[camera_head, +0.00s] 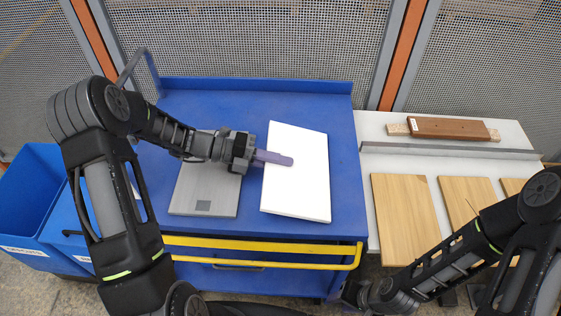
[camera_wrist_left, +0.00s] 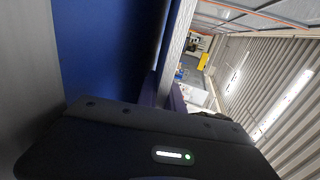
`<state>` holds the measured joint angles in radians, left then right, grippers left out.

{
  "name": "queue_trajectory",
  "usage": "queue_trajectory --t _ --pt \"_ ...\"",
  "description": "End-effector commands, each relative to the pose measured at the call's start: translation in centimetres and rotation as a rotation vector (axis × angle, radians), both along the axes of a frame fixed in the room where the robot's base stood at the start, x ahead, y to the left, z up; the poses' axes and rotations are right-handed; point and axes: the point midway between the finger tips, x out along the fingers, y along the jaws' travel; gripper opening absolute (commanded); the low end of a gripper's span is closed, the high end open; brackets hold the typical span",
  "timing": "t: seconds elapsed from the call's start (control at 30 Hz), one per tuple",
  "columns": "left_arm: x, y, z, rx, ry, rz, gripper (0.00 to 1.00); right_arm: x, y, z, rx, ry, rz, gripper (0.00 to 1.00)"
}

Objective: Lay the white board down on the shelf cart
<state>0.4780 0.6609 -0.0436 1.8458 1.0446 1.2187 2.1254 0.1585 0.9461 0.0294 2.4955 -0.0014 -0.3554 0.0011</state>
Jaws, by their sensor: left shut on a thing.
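The white board (camera_head: 300,190) is over the right half of the blue shelf cart's top (camera_head: 345,150), its broad face turned up to the head camera. My left gripper (camera_head: 274,158) is shut on the board's left edge, with one purple finger across its face. In the left wrist view the purple fingers (camera_wrist_left: 163,92) pinch the board (camera_wrist_left: 178,45), seen edge-on. I cannot tell whether its lower edge touches the cart. My right gripper (camera_head: 362,296) is low at the bottom of the head view, dark, and its jaws cannot be made out.
A grey board (camera_head: 190,190) lies on the cart left of the white one. A yellow rail (camera_head: 260,250) runs along the cart's front. A blue bin (camera_head: 30,205) stands left. A white table (camera_head: 370,135) with wooden boards (camera_head: 405,210) and a brown block (camera_head: 450,128) stands right.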

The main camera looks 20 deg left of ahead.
Motion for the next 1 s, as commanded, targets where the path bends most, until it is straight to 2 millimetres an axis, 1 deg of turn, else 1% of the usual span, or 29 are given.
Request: queue_trajectory --t 0.43,0.47,0.73,1.0 --pt "0.04 -0.01 -0.48 -0.002 0.000 0.000 0.00 0.00 0.00 0.11 0.000 0.000 0.000 0.36" --pt "0.05 0.00 -0.47 -0.002 -0.002 0.001 0.13 0.00 0.00 0.09 0.000 0.000 0.000 0.36" --pt "0.03 0.00 -0.50 -0.001 -0.001 0.000 0.35 -0.01 0.00 0.09 0.000 0.000 0.000 0.36" --pt "-0.01 0.03 -0.62 0.001 0.000 0.000 0.38 -0.01 -0.01 0.07 0.000 0.000 0.000 0.36"
